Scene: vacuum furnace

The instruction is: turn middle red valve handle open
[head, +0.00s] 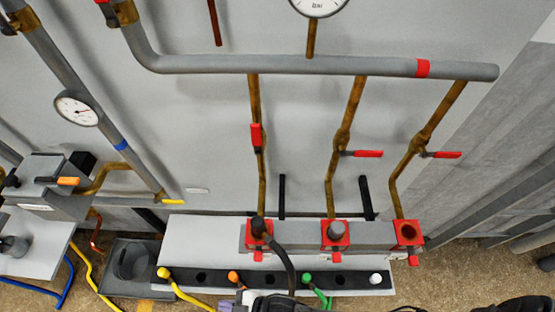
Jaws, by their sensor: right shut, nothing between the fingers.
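The middle red valve handle (365,154) sticks out to the right, crosswise to the middle brass pipe (352,105). The left red handle (256,135) lies along its pipe. The right red handle (442,155) sticks out to the right from its pipe. My right gripper (246,298) is at the bottom edge, partly cut off, dark and partly hidden. It appears shut and empty, well below and left of the middle handle, touching no handle. My left gripper is not in view.
A grey pipe (300,65) runs across above the valves. Below are red-framed ports (408,234), a black hose (285,260) and a dark strip with coloured plugs (350,280). A gauge (76,109) is at left. The wall around the middle handle is clear.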

